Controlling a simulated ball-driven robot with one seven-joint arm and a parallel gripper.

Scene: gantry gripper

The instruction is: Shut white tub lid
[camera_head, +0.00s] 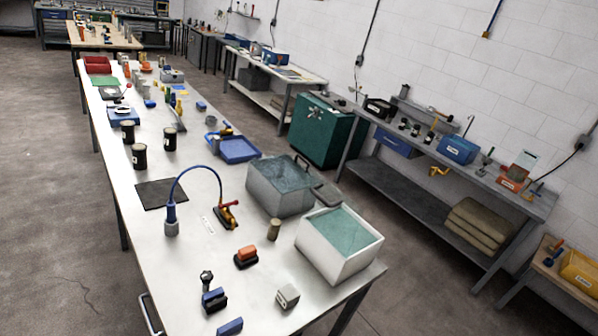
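A white tub (325,262) stands at the near right corner of the long white table. Its top shows a teal surface inside a white rim; I cannot tell whether that is contents, the inner bottom or a cover. No separate white lid can be made out. A grey flap (327,194) sits between the white tub's far side and a grey tub; which of the two it belongs to is unclear. My gripper is not in view.
The grey tub (268,198) stands just beyond the white tub on the long table (190,275). In front are a small grey box (287,296), an orange-topped block (246,257) and a brown cylinder (274,229). Open floor lies left.

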